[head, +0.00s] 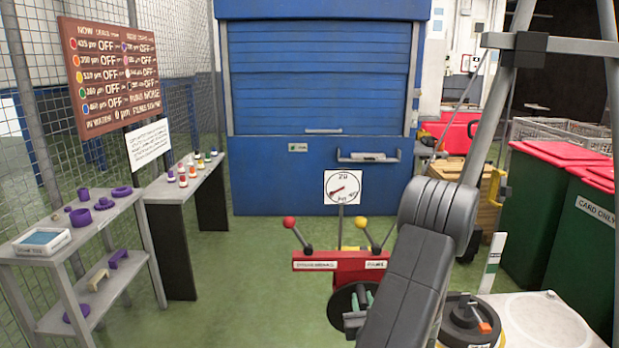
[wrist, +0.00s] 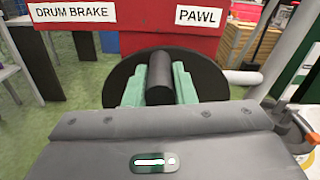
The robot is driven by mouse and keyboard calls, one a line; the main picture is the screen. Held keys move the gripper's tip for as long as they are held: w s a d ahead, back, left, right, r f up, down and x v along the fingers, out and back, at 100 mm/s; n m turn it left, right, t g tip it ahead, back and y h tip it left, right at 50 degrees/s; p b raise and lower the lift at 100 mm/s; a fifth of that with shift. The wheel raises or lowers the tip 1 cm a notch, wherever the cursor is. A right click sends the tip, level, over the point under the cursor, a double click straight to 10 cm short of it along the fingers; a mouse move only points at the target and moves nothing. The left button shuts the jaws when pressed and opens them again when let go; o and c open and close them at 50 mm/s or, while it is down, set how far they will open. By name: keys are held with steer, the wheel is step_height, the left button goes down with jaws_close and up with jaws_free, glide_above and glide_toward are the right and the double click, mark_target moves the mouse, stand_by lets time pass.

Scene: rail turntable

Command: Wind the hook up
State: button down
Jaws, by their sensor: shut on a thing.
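A red winch box (head: 343,278) stands ahead of me, labelled DRUM BRAKE and PAWL; it also shows in the wrist view (wrist: 130,42). The drum brake lever (head: 297,234) has a red knob and leans left. The pawl lever (head: 368,235) has a yellow knob and leans left. A black crank wheel (wrist: 116,84) is on the box's near face. My gripper (wrist: 160,84), with green finger pads, is shut on the wheel's black handle (wrist: 159,72), one pad on each side. In the head view my arm partly covers the wheel. I cannot make out the hook.
A round dial (head: 343,187) stands behind the box. A grey frame leg (head: 487,115) rises at the right, near a black round base (head: 467,318) and green bins (head: 575,225). Shelves (head: 95,230) stand left. The green floor between is clear.

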steer(key=c, duration=1.6)
jaws_free()
steer(key=shift+d+r+m, duration=0.1)
steer(key=shift+d+m, duration=0.3)
steer(key=shift+d, duration=0.05)
steer(key=o, duration=0.6)
steer(key=shift+s+f+b, duration=0.2)
steer(key=shift+s+b, duration=0.25)
steer(key=shift+s, duration=0.4)
steer(key=s+b, duration=0.2)
steer(key=s, duration=0.4)
steer(key=shift+s+a, duration=0.15)
steer(key=shift+r, duration=0.1)
